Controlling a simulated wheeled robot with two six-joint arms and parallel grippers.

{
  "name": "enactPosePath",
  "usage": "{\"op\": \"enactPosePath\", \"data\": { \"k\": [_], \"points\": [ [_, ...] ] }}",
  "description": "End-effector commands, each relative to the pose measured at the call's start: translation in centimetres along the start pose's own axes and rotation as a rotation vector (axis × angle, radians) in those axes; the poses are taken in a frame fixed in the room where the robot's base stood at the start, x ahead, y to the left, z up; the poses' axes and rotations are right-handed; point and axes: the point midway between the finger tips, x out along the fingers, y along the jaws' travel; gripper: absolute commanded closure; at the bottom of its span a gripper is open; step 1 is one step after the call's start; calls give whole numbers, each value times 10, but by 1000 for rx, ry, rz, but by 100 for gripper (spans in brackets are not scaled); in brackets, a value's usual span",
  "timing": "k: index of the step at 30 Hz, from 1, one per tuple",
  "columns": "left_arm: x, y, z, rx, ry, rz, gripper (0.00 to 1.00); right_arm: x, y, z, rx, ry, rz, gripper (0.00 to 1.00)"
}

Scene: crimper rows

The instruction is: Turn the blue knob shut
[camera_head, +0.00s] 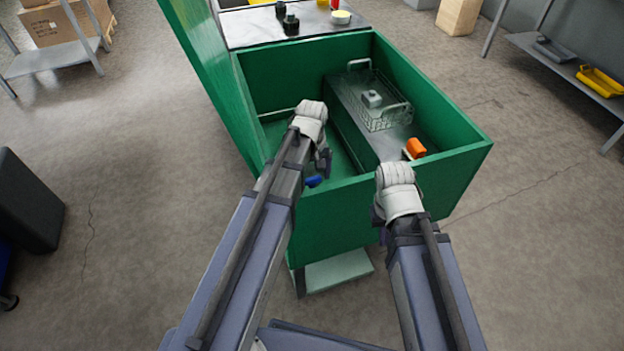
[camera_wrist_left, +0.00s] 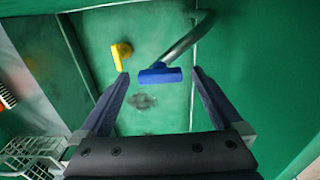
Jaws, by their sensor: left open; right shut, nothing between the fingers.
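The blue knob (camera_wrist_left: 160,75) is a short bar at the end of a curved grey pipe (camera_wrist_left: 190,38) in the left wrist view. It lies between and just beyond the fingertips of my open left gripper (camera_wrist_left: 160,78), with a gap to the right finger; I cannot tell whether either finger touches it. In the head view a bit of blue (camera_head: 313,181) shows beside my left gripper (camera_head: 322,168), at the green box's near wall, mostly hidden by my arm. My right gripper (camera_head: 378,214) is shut and empty in front of that wall.
A yellow fitting (camera_wrist_left: 121,54) sits on the green panel left of the knob. The green box (camera_head: 440,185) holds a wire basket (camera_head: 385,115) and an orange-handled brush (camera_head: 415,148). A grey counter (camera_head: 270,28) with small items stands behind. Open floor lies on both sides.

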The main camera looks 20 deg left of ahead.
Motion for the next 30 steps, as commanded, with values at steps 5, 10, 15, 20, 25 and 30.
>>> {"op": "enactPosePath", "data": {
  "k": [5,10,15,20,25,30],
  "points": [
    [-1,0,0,0,0,0,0,-1,0,0,0,0,0,100],
    [-1,0,0,0,0,0,18,-1,0,0,0,0,0,100],
    [-1,0,0,0,0,0,37,-1,0,0,0,0,0,100],
    [-1,0,0,0,0,0,55,-1,0,0,0,0,0,100],
    [-1,0,0,0,0,0,74,-1,0,0,0,0,0,100],
    [-1,0,0,1,0,0,86,-1,0,0,0,0,0,100]
  ]
}}
